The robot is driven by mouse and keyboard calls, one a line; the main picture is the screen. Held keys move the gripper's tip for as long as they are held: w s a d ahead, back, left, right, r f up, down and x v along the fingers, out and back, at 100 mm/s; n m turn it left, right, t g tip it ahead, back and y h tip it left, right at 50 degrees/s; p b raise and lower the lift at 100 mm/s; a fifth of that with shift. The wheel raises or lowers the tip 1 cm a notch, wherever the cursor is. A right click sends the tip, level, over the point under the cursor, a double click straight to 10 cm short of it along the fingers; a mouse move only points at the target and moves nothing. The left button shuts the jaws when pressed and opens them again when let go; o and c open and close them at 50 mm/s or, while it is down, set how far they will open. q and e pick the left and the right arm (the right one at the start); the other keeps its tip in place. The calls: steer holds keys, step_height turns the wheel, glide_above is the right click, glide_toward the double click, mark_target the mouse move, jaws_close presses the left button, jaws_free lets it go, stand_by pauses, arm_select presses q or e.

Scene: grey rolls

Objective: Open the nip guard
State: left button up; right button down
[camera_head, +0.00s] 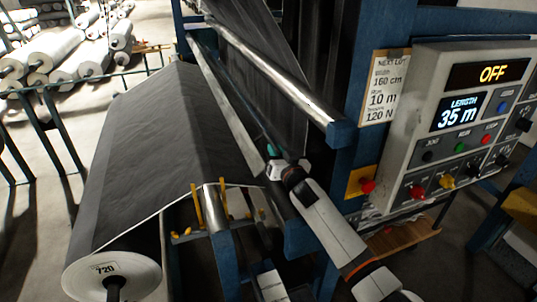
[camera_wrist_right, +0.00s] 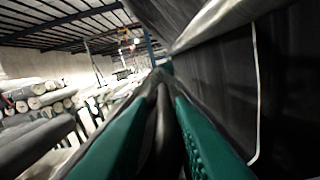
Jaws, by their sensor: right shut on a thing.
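My right gripper (camera_head: 271,152) reaches up from the lower right in the head view to the lower end of the machine's roller section. In the right wrist view its green fingers (camera_wrist_right: 161,90) close around a dark narrow bar (camera_wrist_right: 160,125). This bar seems to be part of the nip guard, but the guard's outline is hard to make out. The gripper and wrist hide the grip point in the head view. A shiny steel roller (camera_head: 275,72) and a slimmer pale bar (camera_head: 222,92) run diagonally above the gripper. My left gripper is not in view.
Dark web (camera_head: 150,130) slopes down to a large roll marked 720 (camera_head: 85,278) at the left. The control panel (camera_head: 405,150) stands close right of my arm, its display reading OFF.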

steer(key=w+d+r+m, duration=0.2)
steer(key=d+m, duration=0.1)
steer(key=d, duration=0.3)
steer(key=shift+d, duration=0.3)
steer(key=shift+f, duration=0.2)
steer(key=c, duration=1.5)
jaws_free()
steer(key=shift+o, duration=0.2)
steer(key=shift+d+f, duration=0.1)
steer(key=shift+d, duration=0.1)
steer(key=shift+a, duration=0.15)
